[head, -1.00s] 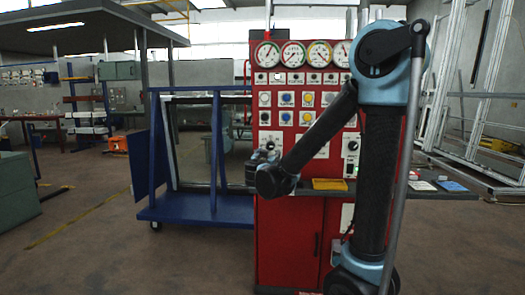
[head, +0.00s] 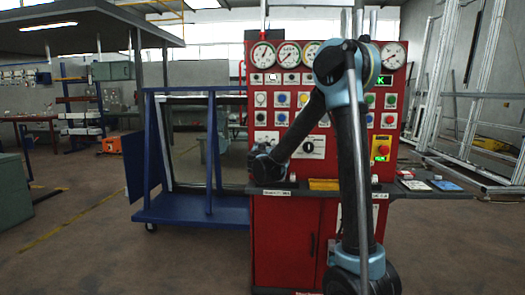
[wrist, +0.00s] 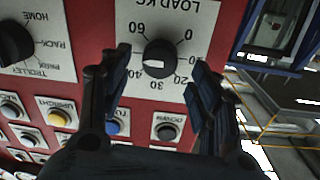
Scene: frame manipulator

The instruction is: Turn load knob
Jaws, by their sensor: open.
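The load knob (wrist: 159,58) is a round black knob with a white mark, on a white plate lettered LOAD KG. The wrist view shows the plate upside down, with the mark pointing left, roughly towards the 40. My gripper (wrist: 160,72) is open, with one dark finger on each side of the knob. The fingers look apart from the knob; their depth relative to it is hard to tell. In the head view my gripper (head: 262,162) is at the left front of the red panel (head: 285,220), and the knob is hard to make out there.
The trolley knob (wrist: 14,43) sits beside the load plate. A black button (wrist: 167,130), a yellow button (wrist: 59,118) and a blue button (wrist: 113,126) lie near the fingers. A narrow shelf (head: 286,190) juts out below the controls. A blue frame (head: 190,205) stands left of the panel.

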